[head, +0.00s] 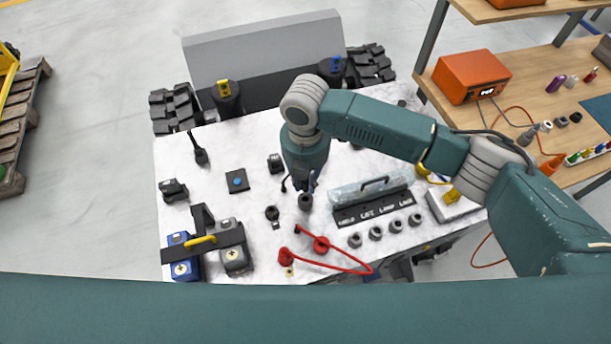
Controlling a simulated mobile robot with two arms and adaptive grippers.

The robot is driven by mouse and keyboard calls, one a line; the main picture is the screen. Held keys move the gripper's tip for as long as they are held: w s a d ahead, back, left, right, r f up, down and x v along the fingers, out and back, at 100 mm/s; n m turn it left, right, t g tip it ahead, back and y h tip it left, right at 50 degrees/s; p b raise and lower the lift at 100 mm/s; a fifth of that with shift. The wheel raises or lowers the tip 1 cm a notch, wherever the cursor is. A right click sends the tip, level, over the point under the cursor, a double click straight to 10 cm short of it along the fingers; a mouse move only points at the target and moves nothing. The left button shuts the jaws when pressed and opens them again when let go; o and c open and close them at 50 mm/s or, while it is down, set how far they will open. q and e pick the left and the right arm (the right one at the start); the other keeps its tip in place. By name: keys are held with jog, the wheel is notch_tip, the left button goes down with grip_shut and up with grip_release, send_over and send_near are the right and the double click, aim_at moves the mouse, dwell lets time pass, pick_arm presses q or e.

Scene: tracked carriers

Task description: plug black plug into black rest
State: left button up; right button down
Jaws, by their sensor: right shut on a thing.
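My right gripper (303,186) points down over the middle of the white carrier top. It is shut on a dark thing that looks like the black plug, mostly hidden by the fingers. A short bit of black cable (284,185) shows at its left. A round black fitting (305,202) is right under the fingertips; I cannot tell whether the plug touches it. Another round black piece (272,212), with a small tag below it, stands to the left and looks like the black rest. My left gripper is not in view.
A clear cover with a handle (372,189) and several grey sockets (375,233) are at right. Blue and grey blocks under a yellow handle (201,240) stand front left. An orange box (472,76) sits on the bench.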

jog(key=shift+f, duration=0.65)
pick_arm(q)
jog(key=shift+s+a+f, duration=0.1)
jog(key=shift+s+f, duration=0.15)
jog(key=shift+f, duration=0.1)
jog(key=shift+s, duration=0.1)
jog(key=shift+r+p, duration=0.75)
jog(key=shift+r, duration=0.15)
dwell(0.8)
